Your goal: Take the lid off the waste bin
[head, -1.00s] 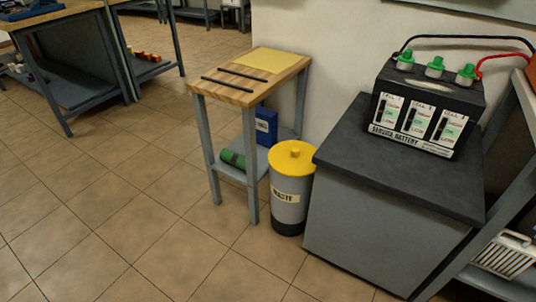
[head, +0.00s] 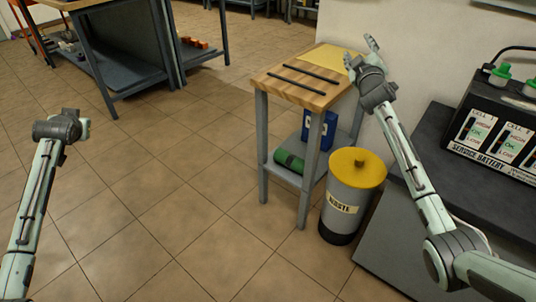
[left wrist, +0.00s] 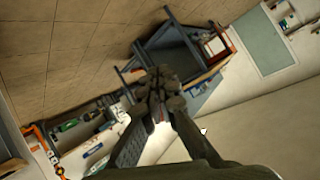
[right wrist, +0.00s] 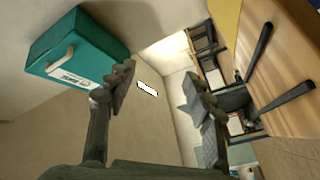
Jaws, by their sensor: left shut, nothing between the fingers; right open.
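The grey waste bin (head: 342,207) stands upright on the floor, with a "WASTE" label and a dark base. Its round yellow lid (head: 352,172) with a small knob sits on top. My right gripper (head: 365,47) is open and empty, raised above the bin near the small table's far right corner, apart from the lid. Its spread fingers also show in the right wrist view (right wrist: 163,88). My left gripper (head: 88,126) is at the left over open floor, far from the bin. It is shut and empty in the left wrist view (left wrist: 160,84). The bin shows in neither wrist view.
A small wooden-topped table (head: 317,93) with two black bars stands left of the bin. Its shelf holds a blue box (head: 320,130) and a green roll (head: 289,159). Floor in front is clear.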

